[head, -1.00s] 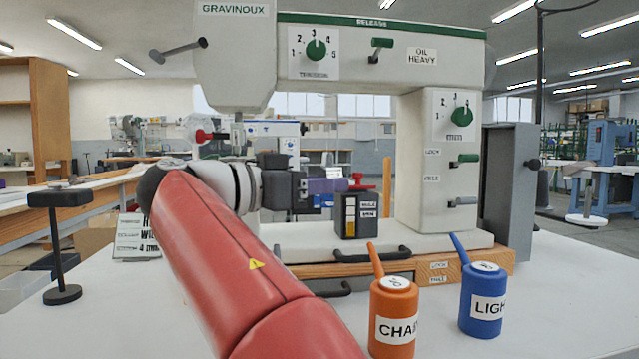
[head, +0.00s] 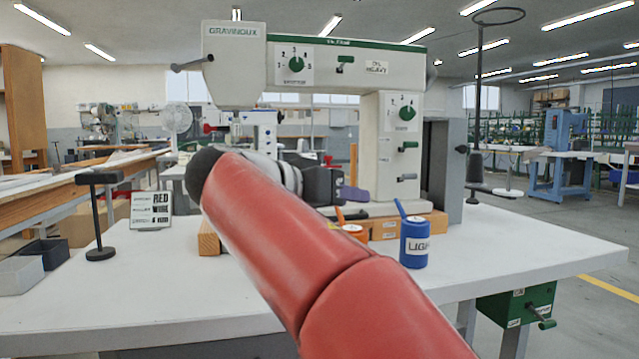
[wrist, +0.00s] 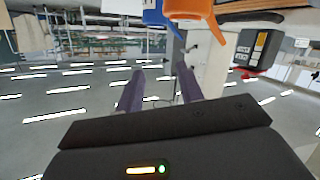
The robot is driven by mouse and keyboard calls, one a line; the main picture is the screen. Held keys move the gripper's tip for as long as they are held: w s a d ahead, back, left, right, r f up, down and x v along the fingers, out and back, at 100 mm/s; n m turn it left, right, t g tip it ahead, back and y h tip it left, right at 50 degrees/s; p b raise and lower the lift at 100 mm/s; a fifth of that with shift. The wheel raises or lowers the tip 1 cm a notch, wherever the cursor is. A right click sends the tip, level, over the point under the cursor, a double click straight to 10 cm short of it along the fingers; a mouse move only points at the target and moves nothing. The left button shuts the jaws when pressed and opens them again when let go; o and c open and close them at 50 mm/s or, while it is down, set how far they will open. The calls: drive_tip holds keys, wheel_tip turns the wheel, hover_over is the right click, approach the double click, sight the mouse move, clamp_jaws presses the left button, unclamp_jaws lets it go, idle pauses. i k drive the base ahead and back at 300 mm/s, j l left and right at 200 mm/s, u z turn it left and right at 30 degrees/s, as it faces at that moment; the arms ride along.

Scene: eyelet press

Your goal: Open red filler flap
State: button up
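A dark box (wrist: 258,48) with a yellow and white front shows at the upper right of the upside-down wrist view. A small red part (wrist: 248,73), likely the filler flap, is at its lid side; its exact shape and position are too small to tell. In the head view my arm hides the box and red part. My gripper (wrist: 158,88) has two purple fingers, spread apart and empty, away from the box. In the head view only part of the gripper shows (head: 353,193), in front of the press's right column.
The white press (head: 345,67) stands on the table (head: 520,245). A blue oil can (head: 414,243) and an orange can (head: 354,232) stand in front of it; both spouts show close by in the wrist view. A black stand (head: 100,215) and a sign (head: 151,210) are at left.

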sight(329, 158)
drive_tip(key=i+z, duration=0.25)
drive_tip(key=i, duration=0.2)
drive_tip(key=i+j+z, duration=0.25)
drive_tip(key=i, duration=0.15)
